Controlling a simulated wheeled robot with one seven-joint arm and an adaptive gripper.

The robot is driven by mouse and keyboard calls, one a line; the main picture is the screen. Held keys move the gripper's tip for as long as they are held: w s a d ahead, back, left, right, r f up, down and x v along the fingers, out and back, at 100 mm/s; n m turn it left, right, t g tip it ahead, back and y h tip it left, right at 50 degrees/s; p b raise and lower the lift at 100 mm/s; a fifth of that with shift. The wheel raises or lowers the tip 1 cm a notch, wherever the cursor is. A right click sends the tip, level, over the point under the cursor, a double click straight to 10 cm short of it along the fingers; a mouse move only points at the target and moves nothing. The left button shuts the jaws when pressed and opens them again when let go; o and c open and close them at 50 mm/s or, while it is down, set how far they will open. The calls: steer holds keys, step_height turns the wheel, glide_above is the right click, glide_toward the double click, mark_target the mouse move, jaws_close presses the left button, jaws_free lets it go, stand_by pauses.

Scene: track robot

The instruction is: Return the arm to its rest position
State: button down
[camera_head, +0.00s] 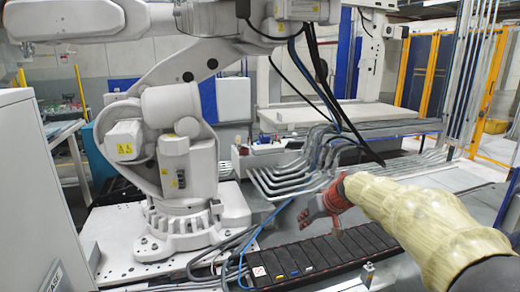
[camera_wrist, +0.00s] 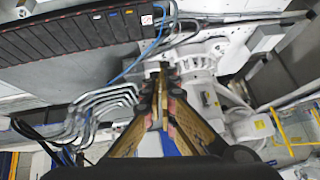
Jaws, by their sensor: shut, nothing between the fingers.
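My gripper (camera_head: 306,218) is red and dark. It sits at the end of my cream-covered arm, which reaches in from the lower right of the head view. It hangs in front of the bent metal pipes and above the black segmented track, apart from the track as far as I can see. In the wrist view the two fingers of my gripper (camera_wrist: 163,72) come together at their tips, with nothing visible between them. The fingers hide part of the white machine base behind them.
A large white industrial robot (camera_head: 185,150) stands on a plate at the left. The black track (camera_head: 315,258) runs below my gripper. Bent metal pipes (camera_head: 290,180) lie close behind it, with blue and black cables. A white cabinet (camera_head: 30,190) fills the left edge.

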steer(key=s+d+r+m+h, duration=0.1)
steer(key=s+r, duration=0.1)
steer(key=s, duration=0.9)
steer(key=s+r+h, duration=0.1)
steer(key=s+r, duration=0.1)
steer(key=s, duration=1)
steer(key=s+d+f+m, duration=0.1)
steer(key=s+d+f, duration=0.1)
steer(key=s, duration=0.7)
steer(key=s+d+f+m+g+h, duration=0.1)
steer(key=s+d+f, duration=0.1)
steer(key=s, duration=0.7)
steer(key=shift+f+h+p, duration=0.3)
steer(key=shift+f+p, duration=0.15)
steer(key=shift+f, duration=0.45)
